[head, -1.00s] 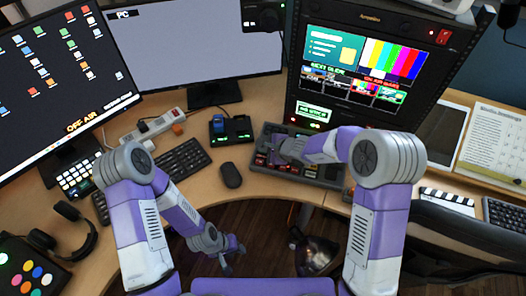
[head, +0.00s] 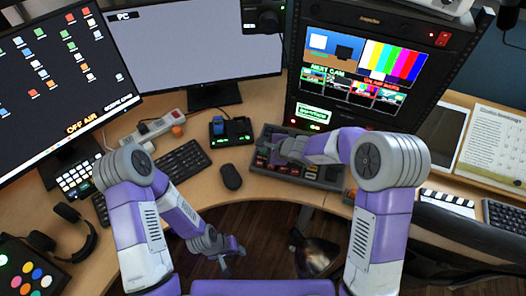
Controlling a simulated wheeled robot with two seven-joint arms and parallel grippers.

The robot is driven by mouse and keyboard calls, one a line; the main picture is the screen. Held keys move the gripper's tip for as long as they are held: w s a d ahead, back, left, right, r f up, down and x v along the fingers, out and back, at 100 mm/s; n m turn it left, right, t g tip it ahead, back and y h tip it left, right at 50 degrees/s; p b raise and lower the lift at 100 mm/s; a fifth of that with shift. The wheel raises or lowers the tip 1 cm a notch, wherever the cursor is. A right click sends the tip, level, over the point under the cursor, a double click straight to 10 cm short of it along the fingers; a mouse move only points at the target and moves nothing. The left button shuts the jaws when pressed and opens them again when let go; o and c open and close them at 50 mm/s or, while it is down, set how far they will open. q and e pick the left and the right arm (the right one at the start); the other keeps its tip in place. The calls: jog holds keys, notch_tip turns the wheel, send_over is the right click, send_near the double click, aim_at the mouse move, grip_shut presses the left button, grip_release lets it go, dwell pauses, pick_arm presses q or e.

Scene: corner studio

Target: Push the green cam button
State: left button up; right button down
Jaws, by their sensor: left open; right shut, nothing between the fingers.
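A dark control panel (head: 322,173) with rows of small buttons, some lit red, lies on the desk below the screen rack. My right gripper (head: 277,150) is shut and empty, low over the left part of this panel. It hides several of the buttons under it. I cannot make out a green cam button on the panel, nor whether the fingertips touch a button. My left gripper (head: 234,256) is open and empty, below the desk's front edge and away from the panel.
A mouse (head: 231,177) and a black keyboard (head: 180,167) lie left of the panel. A black device (head: 231,131) with green lights stands behind the mouse. The screen rack (head: 362,65) rises behind the panel. A clapperboard (head: 447,202) lies to the right.

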notch_tip(320, 180, up, 6)
jog(key=p, duration=0.3)
jog(key=shift+s+a, duration=0.15)
jog(key=shift+s, duration=0.25)
dwell(0.8)
